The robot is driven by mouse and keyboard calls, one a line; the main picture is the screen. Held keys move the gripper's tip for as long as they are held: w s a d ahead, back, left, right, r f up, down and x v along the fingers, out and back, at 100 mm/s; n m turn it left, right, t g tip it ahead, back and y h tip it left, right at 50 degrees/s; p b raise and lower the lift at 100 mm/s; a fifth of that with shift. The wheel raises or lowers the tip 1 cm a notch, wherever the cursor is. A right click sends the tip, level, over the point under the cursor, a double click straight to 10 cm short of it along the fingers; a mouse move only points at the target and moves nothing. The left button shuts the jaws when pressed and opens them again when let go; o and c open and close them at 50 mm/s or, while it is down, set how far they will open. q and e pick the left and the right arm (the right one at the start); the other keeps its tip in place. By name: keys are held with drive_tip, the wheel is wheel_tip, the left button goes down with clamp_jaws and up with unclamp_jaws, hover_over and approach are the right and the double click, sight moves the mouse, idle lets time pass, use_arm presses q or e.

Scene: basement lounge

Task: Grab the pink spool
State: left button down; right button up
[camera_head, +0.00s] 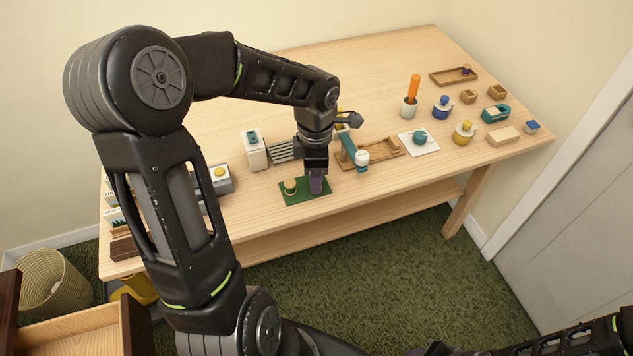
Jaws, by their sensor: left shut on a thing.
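My left gripper (316,174) points down over a small green mat (318,193) near the front edge of the wooden table. It is shut on a small mauve-pink thing, which looks like the pink spool (316,185). The fingers hide the spool's upper part, and I cannot tell whether it touches the mat. A small spool-like piece with a wooden top (290,185) stands on the mat, left of the gripper. My right gripper is not in view; only part of that arm shows at the bottom right.
A white box (253,150) and grey slats (284,151) stand behind left. A wooden tray with a teal-handled tool (350,146) lies close right. Farther right are a white tile (419,143), an orange-handled tool (412,90) and several small pots. The table's back middle is clear.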

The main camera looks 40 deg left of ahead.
use_arm(q)
wheel_tip(320, 180, up, 10)
idle(0.6)
idle(0.5)
